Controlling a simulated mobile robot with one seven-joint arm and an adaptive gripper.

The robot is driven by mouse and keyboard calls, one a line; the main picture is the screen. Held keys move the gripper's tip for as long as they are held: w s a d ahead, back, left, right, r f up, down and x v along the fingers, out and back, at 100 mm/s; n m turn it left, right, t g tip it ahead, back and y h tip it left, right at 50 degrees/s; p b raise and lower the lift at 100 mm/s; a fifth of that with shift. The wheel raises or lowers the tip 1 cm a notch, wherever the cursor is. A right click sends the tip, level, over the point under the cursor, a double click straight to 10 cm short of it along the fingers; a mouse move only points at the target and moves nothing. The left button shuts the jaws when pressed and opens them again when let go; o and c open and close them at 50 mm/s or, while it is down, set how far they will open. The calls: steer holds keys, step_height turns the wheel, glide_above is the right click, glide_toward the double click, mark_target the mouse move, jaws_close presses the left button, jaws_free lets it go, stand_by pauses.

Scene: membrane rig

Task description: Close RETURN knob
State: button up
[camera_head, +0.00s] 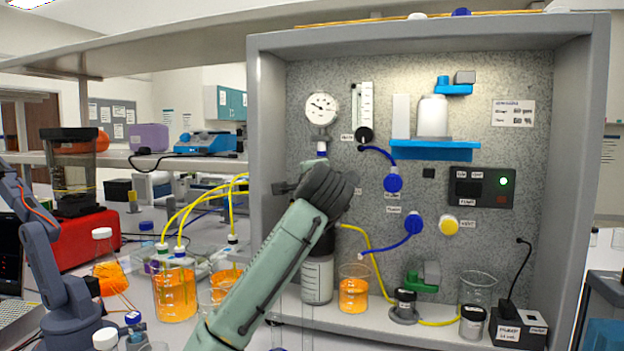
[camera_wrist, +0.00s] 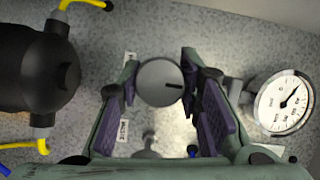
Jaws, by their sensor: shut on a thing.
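The RETURN knob (camera_wrist: 160,83) is a round grey knob with a dark pointer mark that points to the right in the wrist view. My gripper (camera_wrist: 160,80) has its two purple-padded fingers on either side of the knob and is shut on it. A small white label (camera_wrist: 124,131) with sideways lettering is beside the left finger. In the head view my gripper (camera_head: 300,182) is at the left part of the speckled panel, and my arm hides the knob there.
A pressure gauge (camera_wrist: 284,103) is close to the right finger, and a black cylinder (camera_wrist: 38,72) with yellow tubes is at the left. In the head view, beakers of orange liquid (camera_head: 354,290) stand below, and blue knobs (camera_head: 393,181) are to the right.

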stand_by(0.3)
steer(key=o, duration=1.2)
steer(key=s, duration=0.8)
steer(key=s+d, duration=0.1)
steer(key=s, duration=0.3)
steer(key=shift+r, duration=0.3)
